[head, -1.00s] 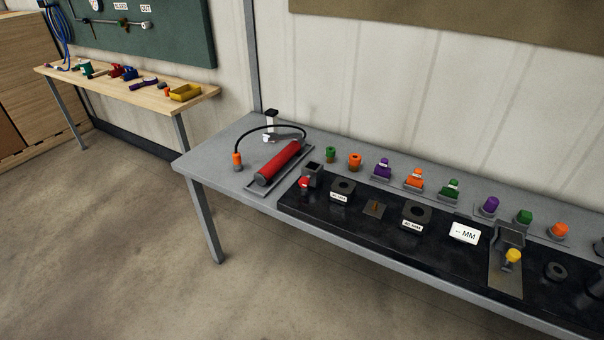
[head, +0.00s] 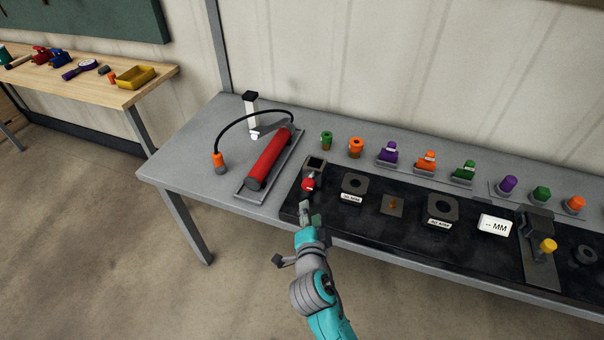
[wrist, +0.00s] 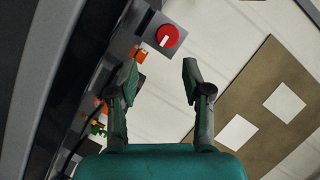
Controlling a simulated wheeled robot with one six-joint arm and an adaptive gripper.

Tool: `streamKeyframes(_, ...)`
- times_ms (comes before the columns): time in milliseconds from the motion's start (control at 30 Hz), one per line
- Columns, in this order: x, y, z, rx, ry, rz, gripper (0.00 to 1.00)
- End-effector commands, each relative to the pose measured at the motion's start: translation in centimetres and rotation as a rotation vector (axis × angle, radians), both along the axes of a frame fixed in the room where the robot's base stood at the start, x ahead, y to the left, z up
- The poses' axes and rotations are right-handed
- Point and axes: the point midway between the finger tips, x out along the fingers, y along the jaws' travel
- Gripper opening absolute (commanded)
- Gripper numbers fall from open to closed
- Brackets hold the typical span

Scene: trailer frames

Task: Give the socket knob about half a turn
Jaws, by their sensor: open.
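A red round knob (head: 308,185) sits on the front of a dark square block with an open top (head: 315,168), at the left end of the black mat. I take it for the socket knob. In the wrist view the red knob (wrist: 169,36) shows a short white mark from its centre toward its lower-left rim. My gripper (head: 308,213) is just in front of the knob, apart from it. In the wrist view my gripper (wrist: 160,75) has its two fingers spread with nothing between them, and the knob lies beyond the fingertips.
A red cylinder (head: 268,160) with a black hose lies left of the block. Dark blocks with round holes (head: 354,184) stand to the right on the black mat (head: 375,225). Coloured fittings (head: 388,152) line the back of the grey table. Floor in front is clear.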

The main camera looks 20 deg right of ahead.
Motion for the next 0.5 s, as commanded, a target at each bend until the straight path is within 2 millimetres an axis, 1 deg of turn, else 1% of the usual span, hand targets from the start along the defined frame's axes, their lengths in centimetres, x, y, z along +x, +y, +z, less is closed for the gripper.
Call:
streamKeyframes(100,0.9,0.1,0.6,0.023,-0.013,-0.019,0.49)
streamKeyframes(267,2.1,-0.3,0.4,0.026,-0.015,-0.024,0.49)
streamKeyframes(367,3.4,-0.7,0.2,0.026,-0.016,-0.025,0.49)
streamKeyframes(500,5.8,-1.5,-0.4,0.025,-0.015,-0.024,0.49)
